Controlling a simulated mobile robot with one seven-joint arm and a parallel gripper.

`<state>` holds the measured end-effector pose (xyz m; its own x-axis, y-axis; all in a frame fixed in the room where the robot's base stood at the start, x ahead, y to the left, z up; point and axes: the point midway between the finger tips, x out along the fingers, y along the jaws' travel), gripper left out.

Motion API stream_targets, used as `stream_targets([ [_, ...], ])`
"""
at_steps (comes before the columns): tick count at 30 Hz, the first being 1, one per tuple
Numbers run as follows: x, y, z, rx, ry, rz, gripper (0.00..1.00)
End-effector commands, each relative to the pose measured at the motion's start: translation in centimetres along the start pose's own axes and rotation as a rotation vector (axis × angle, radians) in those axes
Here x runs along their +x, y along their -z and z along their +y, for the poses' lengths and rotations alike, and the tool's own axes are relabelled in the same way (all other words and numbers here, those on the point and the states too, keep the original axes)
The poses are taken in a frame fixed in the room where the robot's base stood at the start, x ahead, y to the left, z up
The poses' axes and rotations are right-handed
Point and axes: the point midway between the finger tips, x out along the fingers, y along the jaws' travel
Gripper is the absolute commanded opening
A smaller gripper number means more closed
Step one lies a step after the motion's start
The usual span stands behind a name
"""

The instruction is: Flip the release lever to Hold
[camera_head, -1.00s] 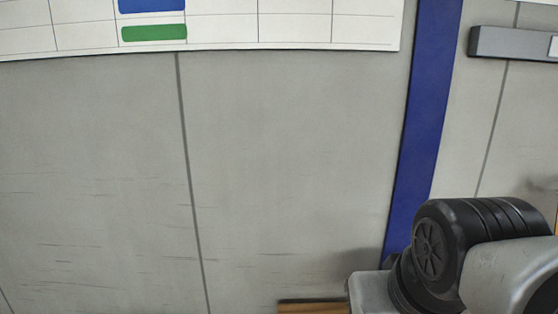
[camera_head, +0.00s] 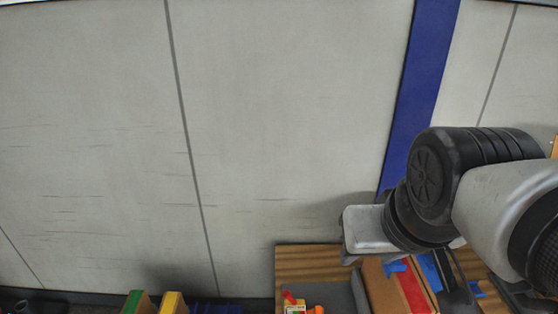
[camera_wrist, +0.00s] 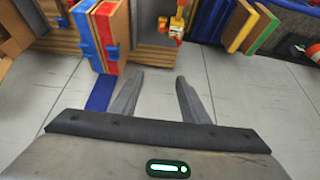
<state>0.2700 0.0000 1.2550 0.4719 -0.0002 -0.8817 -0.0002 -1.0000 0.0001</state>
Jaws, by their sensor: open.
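My gripper (camera_wrist: 160,77) is open and empty in the wrist view, its two grey fingers apart in front of the grey panelled wall. Beyond the left finger are upright panels, one blue and one red (camera_wrist: 107,35), with small blue parts on them. A small red, orange and white-yellow object (camera_wrist: 177,24) stands farther off, apart from the fingers. It also shows at the bottom edge of the head view (camera_head: 296,304), partly cut off. I cannot tell whether it is the release lever. No Hold label is readable.
Wooden boarding (camera_head: 303,262) holds the panels and a grey plate. Green (camera_head: 137,303) and yellow (camera_head: 172,304) panels stand at the bottom left of the head view. A blue stripe (camera_head: 418,95) runs down the wall. The wall's middle is bare.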

Motion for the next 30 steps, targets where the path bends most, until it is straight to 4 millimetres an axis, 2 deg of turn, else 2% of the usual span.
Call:
stream_targets([
  [1, 0.0, 0.0, 0.0, -0.001, 0.000, 0.000, 0.33],
  [7, 1.3, 0.5, -0.5, -0.064, 0.023, -0.034, 0.00],
  [11, 3.6, 1.4, -1.5, -0.178, 0.058, -0.094, 0.00],
  [17, 8.4, 3.1, -3.5, -0.408, 0.111, -0.199, 0.00],
  [24, 15.3, 4.4, -6.3, -0.692, 0.148, -0.322, 0.00],
  [30, 21.7, 4.7, -9.1, -0.939, 0.158, -0.424, 0.00],
])
